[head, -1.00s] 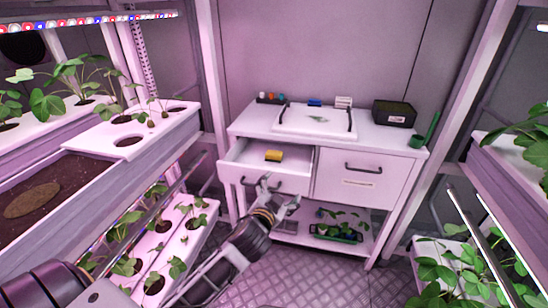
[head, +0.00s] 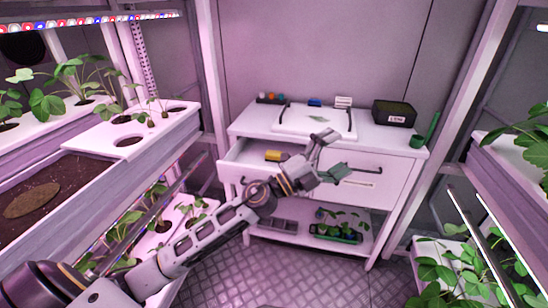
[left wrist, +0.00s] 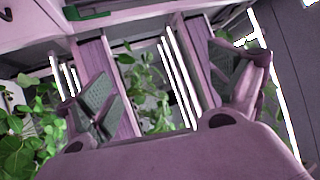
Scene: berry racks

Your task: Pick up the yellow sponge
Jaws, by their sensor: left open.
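The yellow sponge (head: 274,155) lies in the open left drawer (head: 240,157) of the white cabinet in the head view. My left gripper (head: 330,155) is open and empty, in front of the cabinet, to the right of the sponge and apart from it. Its two fingers (left wrist: 165,90) stand wide apart in the left wrist view, with plants and rails behind them and no sponge visible. My right gripper is not in view.
The right drawer (head: 385,180) is shut. Plant racks (head: 150,140) flank the left side, and more plants (head: 445,275) the right. The metal floor (head: 290,275) is clear.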

